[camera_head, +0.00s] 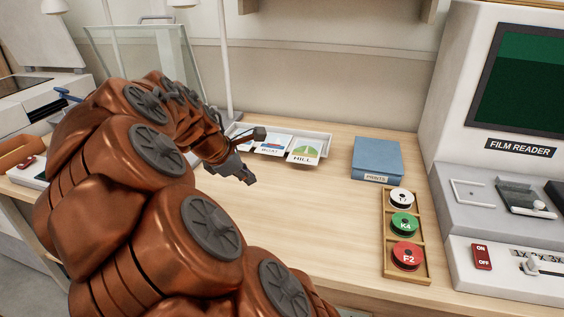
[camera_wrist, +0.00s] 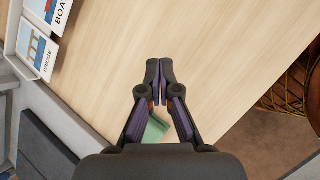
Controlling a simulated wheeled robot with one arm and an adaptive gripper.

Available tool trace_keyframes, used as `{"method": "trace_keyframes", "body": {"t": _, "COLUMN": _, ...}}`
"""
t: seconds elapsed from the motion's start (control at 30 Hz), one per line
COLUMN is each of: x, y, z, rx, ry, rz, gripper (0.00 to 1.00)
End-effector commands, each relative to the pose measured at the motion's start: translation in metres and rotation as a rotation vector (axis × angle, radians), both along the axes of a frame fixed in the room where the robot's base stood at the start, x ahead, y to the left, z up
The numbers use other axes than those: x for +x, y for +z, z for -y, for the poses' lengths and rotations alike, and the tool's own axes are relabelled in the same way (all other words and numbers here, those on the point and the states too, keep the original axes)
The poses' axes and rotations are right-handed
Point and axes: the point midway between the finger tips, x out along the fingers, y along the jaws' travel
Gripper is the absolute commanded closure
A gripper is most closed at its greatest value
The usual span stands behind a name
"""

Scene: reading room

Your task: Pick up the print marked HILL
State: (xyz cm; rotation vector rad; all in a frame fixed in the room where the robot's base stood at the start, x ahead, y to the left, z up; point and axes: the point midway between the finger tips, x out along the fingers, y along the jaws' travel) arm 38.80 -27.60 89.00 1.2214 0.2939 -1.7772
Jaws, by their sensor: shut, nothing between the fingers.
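The print marked HILL (camera_head: 304,152), a white card with a green and yellow picture, leans at the right end of a shallow pale tray (camera_head: 322,137) in the head view. The BOAT print (camera_head: 272,145) is beside it on the left; it shows partly in the wrist view (camera_wrist: 58,10), with the BRIDGE print (camera_wrist: 36,50) next to it. My gripper (camera_head: 250,181) is shut and empty over the desk, in front and to the left of the HILL print and apart from it. Its closed fingertips show in the wrist view (camera_wrist: 159,64), where HILL is out of view.
A blue PRINTS box (camera_head: 377,157) stands right of the tray. A wooden rack (camera_head: 420,263) holds several labelled reels. The film reader (camera_head: 455,120) fills the right side. A clear panel (camera_head: 180,65) stands behind my arm. The desk before the tray is bare.

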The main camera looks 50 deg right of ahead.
Motion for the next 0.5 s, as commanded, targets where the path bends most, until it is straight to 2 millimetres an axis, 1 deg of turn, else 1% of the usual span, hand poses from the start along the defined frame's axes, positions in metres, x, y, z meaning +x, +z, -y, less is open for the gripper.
{"method": "trace_keyframes", "body": {"t": 0.03, "x": 0.009, "y": 0.001, "z": 0.019, "rx": -0.034, "ry": 0.061, "rz": -0.053, "gripper": 1.00}}
{"method": "trace_keyframes", "body": {"t": 0.1, "x": 0.021, "y": 0.002, "z": 0.039, "rx": -0.072, "ry": 0.160, "rz": -0.134, "gripper": 1.00}}
{"method": "trace_keyframes", "body": {"t": 0.2, "x": 0.036, "y": 0.001, "z": 0.061, "rx": -0.109, "ry": 0.281, "rz": -0.234, "gripper": 1.00}}
{"method": "trace_keyframes", "body": {"t": 0.3, "x": 0.045, "y": -0.001, "z": 0.075, "rx": -0.131, "ry": 0.364, "rz": -0.309, "gripper": 1.00}}
{"method": "trace_keyframes", "body": {"t": 0.4, "x": 0.051, "y": -0.002, "z": 0.082, "rx": -0.141, "ry": 0.413, "rz": -0.353, "gripper": 1.00}}
{"method": "trace_keyframes", "body": {"t": 0.5, "x": 0.053, "y": -0.006, "z": 0.087, "rx": -0.143, "ry": 0.431, "rz": -0.370, "gripper": 1.00}}
